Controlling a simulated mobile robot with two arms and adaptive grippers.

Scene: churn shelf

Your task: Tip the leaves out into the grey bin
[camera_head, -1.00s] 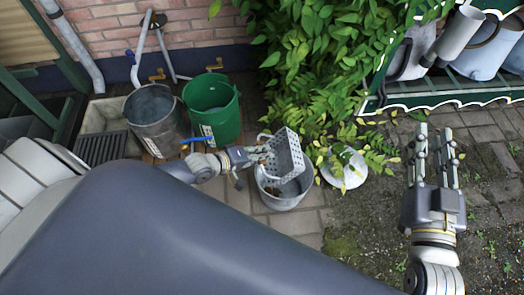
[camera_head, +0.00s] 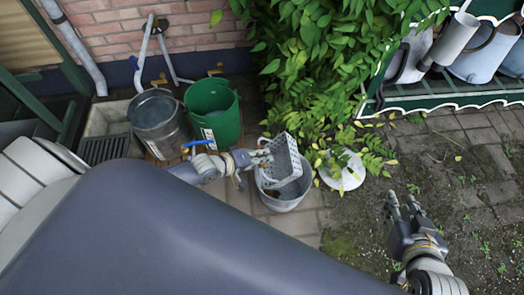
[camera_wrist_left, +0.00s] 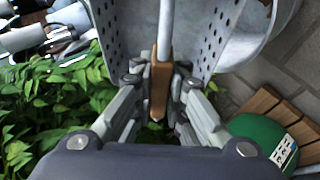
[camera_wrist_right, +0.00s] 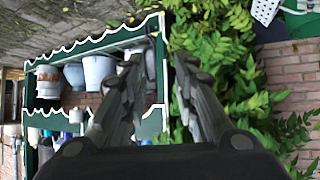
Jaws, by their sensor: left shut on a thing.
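My left gripper (camera_head: 264,157) is shut on the wooden grip (camera_wrist_left: 160,88) of a grey perforated basket's handle. The basket (camera_head: 286,157) is tilted over the grey bin (camera_head: 285,203), covering part of its mouth. Its holed walls also show in the left wrist view (camera_wrist_left: 127,35). Small brownish bits that look like leaves show in the bin below the basket; I cannot tell whether leaves are still in the basket. My right gripper (camera_head: 402,203) is empty at the right, its fingers apart, above the paving; its fingers also show in the right wrist view (camera_wrist_right: 168,62).
A green bucket (camera_head: 213,112) and a metal bucket (camera_head: 157,122) stand left of the bin by the brick wall. A leafy bush (camera_head: 320,70) hangs behind the bin. A white round thing (camera_head: 343,172) lies right of it. A green shelf (camera_head: 440,98) holds metal vessels.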

